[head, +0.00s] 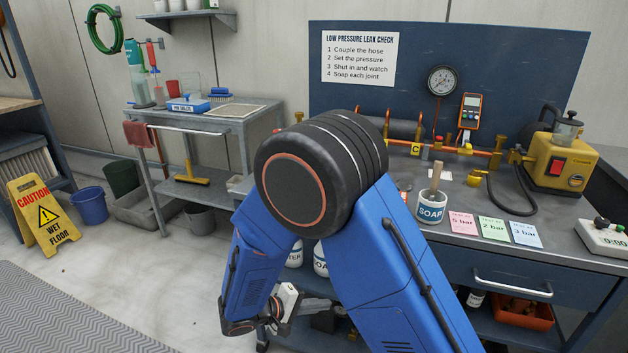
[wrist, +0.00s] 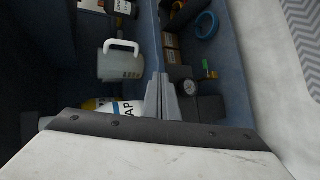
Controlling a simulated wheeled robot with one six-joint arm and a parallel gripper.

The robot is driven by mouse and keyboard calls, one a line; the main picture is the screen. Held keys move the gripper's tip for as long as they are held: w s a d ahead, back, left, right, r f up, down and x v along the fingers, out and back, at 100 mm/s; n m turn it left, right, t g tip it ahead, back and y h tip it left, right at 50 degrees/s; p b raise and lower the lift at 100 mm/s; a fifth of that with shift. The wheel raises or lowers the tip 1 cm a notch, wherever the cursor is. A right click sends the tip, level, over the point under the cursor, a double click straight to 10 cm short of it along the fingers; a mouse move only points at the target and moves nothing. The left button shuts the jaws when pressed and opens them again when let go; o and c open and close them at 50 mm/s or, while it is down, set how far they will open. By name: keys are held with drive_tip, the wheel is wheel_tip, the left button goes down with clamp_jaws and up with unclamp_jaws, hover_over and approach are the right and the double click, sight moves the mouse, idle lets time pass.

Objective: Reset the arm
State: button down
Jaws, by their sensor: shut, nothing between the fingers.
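My blue arm (head: 385,270) is bent, with its black elbow (head: 320,170) raised in front of the workbench and its forearm hanging down on the left side. My gripper (head: 278,318) is low in the head view, beside the bench's lower shelf, and partly hard to make out. In the wrist view its fingers (wrist: 160,92) are together, with nothing between them. Beyond them are a clear jug (wrist: 121,62) with a white handle and a white bottle (wrist: 128,109) partly hidden by the gripper's body.
The workbench (head: 545,255) holds a soap pot (head: 432,206), coloured cards, a yellow pump (head: 556,160) and a timer. A wet-floor sign (head: 45,215) and blue bucket (head: 90,205) stand left; floor between is clear.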

drive_tip(key=s+d+r+m+g+y, duration=0.2)
drive_tip(key=s+d+r+g, duration=0.1)
drive_tip(key=d+r, duration=0.6)
drive_tip(key=s+d+r+m+g+y, duration=0.25)
drive_tip(key=d+r, duration=0.35)
drive_tip(key=d, duration=0.4)
drive_tip(key=s+d+r+t+y, duration=0.1)
drive_tip(key=s+d+r+y, duration=0.1)
drive_tip(key=s, duration=0.3)
drive_tip(key=s+d+r+m+t+y, duration=0.1)
drive_tip(key=s+d+r+y, duration=0.1)
drive_tip(key=s+d+r, duration=0.1)
drive_tip(key=s+d+r+m+t+y, duration=0.1)
drive_tip(key=s+d+r+t+y, duration=0.1)
drive_tip(key=s, duration=0.6)
wheel_tip(320, 180, up, 3)
drive_tip(key=shift+d+f, duration=0.15)
drive_tip(key=shift+d, duration=0.4)
